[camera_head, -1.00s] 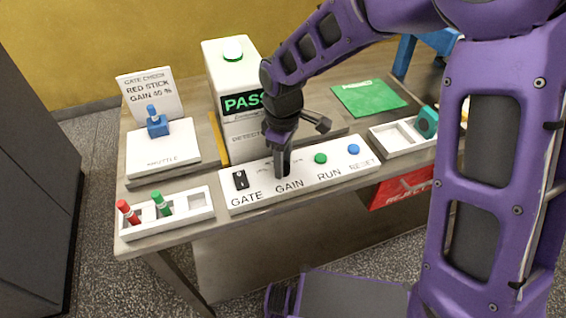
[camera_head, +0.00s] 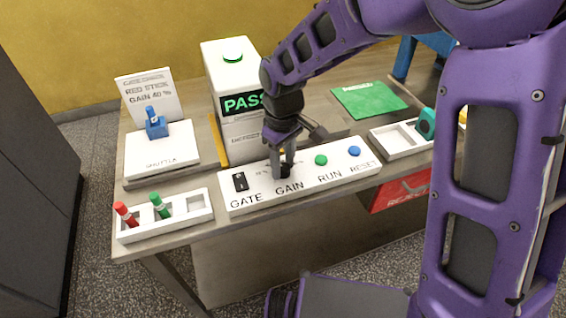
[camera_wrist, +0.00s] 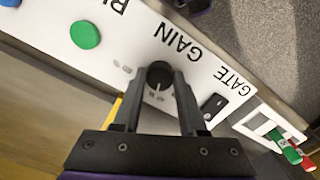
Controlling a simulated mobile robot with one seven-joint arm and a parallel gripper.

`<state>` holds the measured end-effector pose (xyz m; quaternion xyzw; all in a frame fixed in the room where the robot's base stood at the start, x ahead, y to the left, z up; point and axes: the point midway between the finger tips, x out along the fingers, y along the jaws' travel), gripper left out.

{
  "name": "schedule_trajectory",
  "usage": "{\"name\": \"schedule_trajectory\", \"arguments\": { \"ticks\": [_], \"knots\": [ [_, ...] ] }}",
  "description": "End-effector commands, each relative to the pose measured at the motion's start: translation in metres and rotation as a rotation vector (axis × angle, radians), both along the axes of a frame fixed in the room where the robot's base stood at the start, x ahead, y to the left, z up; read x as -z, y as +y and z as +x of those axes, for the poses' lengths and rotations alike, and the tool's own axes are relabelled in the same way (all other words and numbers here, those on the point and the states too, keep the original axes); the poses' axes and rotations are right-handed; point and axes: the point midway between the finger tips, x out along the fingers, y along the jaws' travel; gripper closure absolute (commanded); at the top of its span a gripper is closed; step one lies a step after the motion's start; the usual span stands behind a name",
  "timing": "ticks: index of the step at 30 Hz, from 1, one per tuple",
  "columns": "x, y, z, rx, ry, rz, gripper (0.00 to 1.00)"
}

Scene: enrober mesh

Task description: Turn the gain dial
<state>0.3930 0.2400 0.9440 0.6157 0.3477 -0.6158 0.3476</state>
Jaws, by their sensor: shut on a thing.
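The gain dial (camera_wrist: 159,75) is a black round knob with a light pointer line, on the white control panel (camera_head: 232,207) above the word GAIN. My gripper (camera_wrist: 157,80) is shut on the dial, one finger on each side of it in the wrist view. In the head view my gripper (camera_head: 281,168) points down onto the panel and hides most of the dial. Small scale marks sit around the dial, but their numbers are too small to read. A card (camera_head: 148,100) at the back left reads RED STICK, GAIN 40 %.
Beside the dial are the black GATE switch (camera_head: 239,181), the green RUN button (camera_head: 321,160) and the blue RESET button (camera_head: 354,151). A white tray (camera_head: 183,228) with red and green sticks stands at front left. A white PASS tower (camera_head: 230,70) rises behind the panel.

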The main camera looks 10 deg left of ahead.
Motion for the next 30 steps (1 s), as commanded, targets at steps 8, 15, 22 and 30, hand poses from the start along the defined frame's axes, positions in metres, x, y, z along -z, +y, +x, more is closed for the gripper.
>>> {"name": "schedule_trajectory", "arguments": {
  "ticks": [8,15,22,30],
  "knots": [
    [0.000,0.000,0.000,-0.001,-0.001,-0.001,0.29],
    [0.000,0.000,0.000,-0.002,0.000,0.000,0.29],
    [-0.019,0.000,0.001,-0.002,-0.004,0.001,0.29],
    [-0.082,0.001,0.001,-0.001,-0.007,0.003,0.29]
  ]
}}
